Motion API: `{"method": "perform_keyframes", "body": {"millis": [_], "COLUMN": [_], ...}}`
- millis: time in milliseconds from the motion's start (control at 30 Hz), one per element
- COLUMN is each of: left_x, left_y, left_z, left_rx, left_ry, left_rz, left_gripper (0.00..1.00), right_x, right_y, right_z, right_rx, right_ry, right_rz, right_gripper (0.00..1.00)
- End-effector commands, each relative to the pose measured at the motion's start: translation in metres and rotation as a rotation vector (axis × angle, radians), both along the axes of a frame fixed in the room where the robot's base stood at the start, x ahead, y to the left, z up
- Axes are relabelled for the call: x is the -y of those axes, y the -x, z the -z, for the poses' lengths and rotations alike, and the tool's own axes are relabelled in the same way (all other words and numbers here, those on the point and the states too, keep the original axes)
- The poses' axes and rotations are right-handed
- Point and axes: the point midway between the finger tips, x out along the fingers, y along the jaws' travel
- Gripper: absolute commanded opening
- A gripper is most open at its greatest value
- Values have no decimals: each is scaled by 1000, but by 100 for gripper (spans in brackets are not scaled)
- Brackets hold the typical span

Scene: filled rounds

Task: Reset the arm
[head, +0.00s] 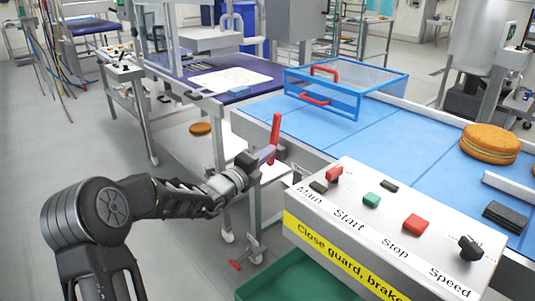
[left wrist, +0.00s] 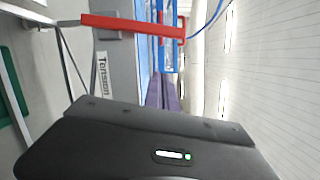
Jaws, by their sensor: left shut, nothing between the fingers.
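My left arm reaches in from the left in the head view. Its gripper (head: 264,156) is shut and empty beside the near end of the blue conveyor. A red lever (head: 275,132) stands upright right by the fingertips; I cannot tell whether they touch. In the left wrist view the red lever (left wrist: 135,25) runs across the top, next to a label that looks like "Tension" (left wrist: 103,73). The dark gripper body (left wrist: 150,145) fills the bottom there, and the fingertips are not clear. My right gripper is not in view.
A control panel (head: 400,222) with Main, Start, Stop and Speed controls stands at the right. A blue-framed clear guard (head: 345,85) with red handles is over the blue belt (head: 290,124). Round cakes (head: 490,142) sit on the belt. A green crate (head: 290,277) is below. Floor at left is clear.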

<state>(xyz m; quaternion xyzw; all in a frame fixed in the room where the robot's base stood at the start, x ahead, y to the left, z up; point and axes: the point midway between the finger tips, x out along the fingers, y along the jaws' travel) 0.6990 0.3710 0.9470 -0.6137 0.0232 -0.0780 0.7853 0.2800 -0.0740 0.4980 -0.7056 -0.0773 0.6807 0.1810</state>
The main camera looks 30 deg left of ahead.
Motion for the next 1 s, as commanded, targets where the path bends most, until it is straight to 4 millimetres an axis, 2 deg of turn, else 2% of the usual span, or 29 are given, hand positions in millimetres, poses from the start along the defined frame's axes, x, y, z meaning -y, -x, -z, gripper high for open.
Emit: {"method": "perform_keyframes", "body": {"millis": [333, 467, 567, 667, 700, 767, 800, 867, 900, 967, 1000], "left_x": [0, 1, 18, 38, 46, 60, 70, 83, 93, 106, 115], "left_y": [0, -1, 6, 26, 37, 56, 71, 95, 113, 143, 165], "left_z": [0, 10, 45, 101, 126, 163, 188, 224, 247, 279, 300], "left_rx": [2, -20, -93, -182, -213, -248, -262, -266, -254, -206, -149], "left_ry": [-14, -131, -394, -704, -826, -1012, -1138, -1327, -1456, -1656, -1798], "left_rz": [-1, -2, 70, 202, 267, 384, 474, 618, 726, 905, 1040], "left_gripper": [0, 0, 0, 0, 0, 0, 0, 0, 0, 0, 0], "right_x": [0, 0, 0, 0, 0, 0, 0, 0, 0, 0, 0], "right_y": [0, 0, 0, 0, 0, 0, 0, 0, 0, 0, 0], "right_z": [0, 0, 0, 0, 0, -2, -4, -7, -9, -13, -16], "right_rx": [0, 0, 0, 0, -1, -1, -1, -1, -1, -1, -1], "right_ry": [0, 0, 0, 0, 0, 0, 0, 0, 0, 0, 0], "right_rz": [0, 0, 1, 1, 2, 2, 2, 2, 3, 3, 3], "right_gripper": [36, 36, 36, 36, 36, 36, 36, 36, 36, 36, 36]}}
